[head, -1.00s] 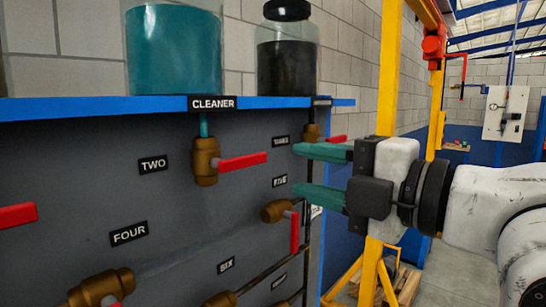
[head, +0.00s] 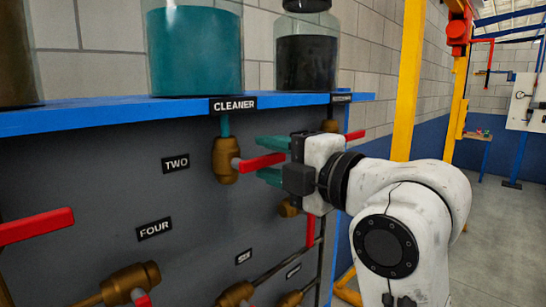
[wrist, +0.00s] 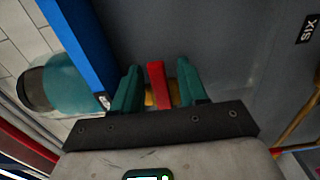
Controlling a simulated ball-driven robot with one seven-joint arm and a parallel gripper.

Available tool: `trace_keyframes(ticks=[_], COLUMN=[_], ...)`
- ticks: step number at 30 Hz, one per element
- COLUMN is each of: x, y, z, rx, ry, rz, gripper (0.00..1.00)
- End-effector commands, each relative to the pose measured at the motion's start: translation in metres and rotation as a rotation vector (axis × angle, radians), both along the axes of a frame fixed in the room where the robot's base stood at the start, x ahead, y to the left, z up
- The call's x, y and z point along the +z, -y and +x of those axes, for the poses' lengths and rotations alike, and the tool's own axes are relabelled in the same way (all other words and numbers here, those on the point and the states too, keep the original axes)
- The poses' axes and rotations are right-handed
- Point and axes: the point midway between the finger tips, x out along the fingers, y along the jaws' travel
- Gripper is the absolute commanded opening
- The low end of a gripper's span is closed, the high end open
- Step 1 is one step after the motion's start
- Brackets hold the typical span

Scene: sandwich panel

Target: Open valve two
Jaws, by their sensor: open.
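Valve two has a brass body (head: 225,160) on the grey panel beside its TWO label (head: 176,163). Its red handle (head: 260,162) points right, roughly level. My gripper (head: 272,160) is open, with its green fingers at the outer end of the handle. In the wrist view, the red handle (wrist: 157,84) lies between my two open fingers (wrist: 160,88), with a gap visible on each side. Some brass shows behind the handle there.
A blue shelf (head: 90,117) runs above the valve and carries a teal CLEANER jar (head: 195,50) and a dark jar (head: 306,55). Another valve's red handle (head: 310,231) hangs below my gripper. A red handle (head: 36,226) sticks out at left.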

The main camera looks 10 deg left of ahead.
Motion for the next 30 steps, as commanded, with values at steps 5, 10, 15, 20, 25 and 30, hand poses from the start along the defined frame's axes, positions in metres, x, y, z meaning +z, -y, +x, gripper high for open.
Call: trace_keyframes(ticks=[5,10,15,20,25,30], x=[0.0000,-0.0001,-0.0002,-0.0004,-0.0006,-0.0012], y=[0.0002,0.0002,0.0002,0.0002,0.0001,0.0001], z=[-0.0001,-0.0003,-0.0003,-0.0003,-0.0002,0.0012], rx=[0.000,0.000,0.000,0.000,0.001,0.000], ry=[0.000,0.000,-0.001,-0.001,-0.001,-0.006], rz=[0.000,0.000,-0.001,-0.001,-0.002,0.002], gripper=[0.33,0.17,0.00,0.00,0.00,0.00])
